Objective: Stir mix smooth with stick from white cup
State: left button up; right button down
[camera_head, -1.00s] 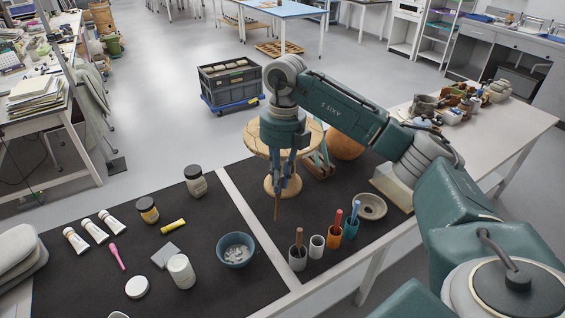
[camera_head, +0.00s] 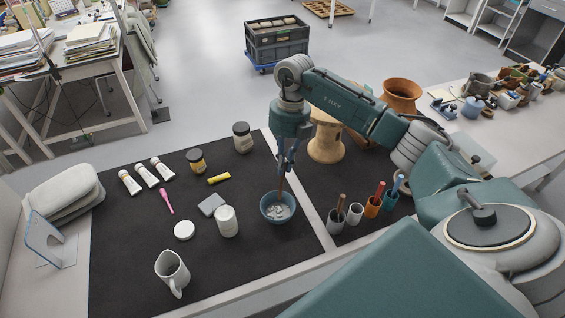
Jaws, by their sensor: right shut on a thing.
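My right gripper (camera_head: 285,164) is shut on a thin brown stick (camera_head: 281,187) and holds it pointing down. The stick's lower end reaches into the blue bowl (camera_head: 264,211) on the dark mat. A pale, lumpy-looking mix (camera_head: 279,211) lies in the bowl; I cannot tell whether the tip touches it. The small white cup (camera_head: 355,214) stands upright right of the bowl and no stick shows in it. My left gripper is out of view.
Beside the white cup stand a grey cup with a brown handle (camera_head: 337,221), an orange cup (camera_head: 372,207) and a blue cup (camera_head: 391,200). A white jar (camera_head: 227,223) stands close left of the bowl. A mug (camera_head: 172,272) is at the front left.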

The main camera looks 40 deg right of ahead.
aim_at(282, 182)
jog(key=shift+w+d+f+b, duration=0.15)
jog(key=shift+f+b, duration=0.35)
jog(key=shift+f, duration=0.7)
jog(key=shift+s+a+f+b, duration=0.15)
jog(key=shift+f+b, duration=0.4)
jog(key=shift+f, duration=0.35)
jog(key=shift+a+f+b, duration=0.15)
jog(key=shift+f+b, duration=0.4)
jog(key=shift+f, duration=0.3)
jog(key=shift+s+a+f+b, duration=0.15)
jog(key=shift+f+b, duration=0.4)
jog(key=shift+f, duration=0.35)
jog(key=shift+w, duration=0.1)
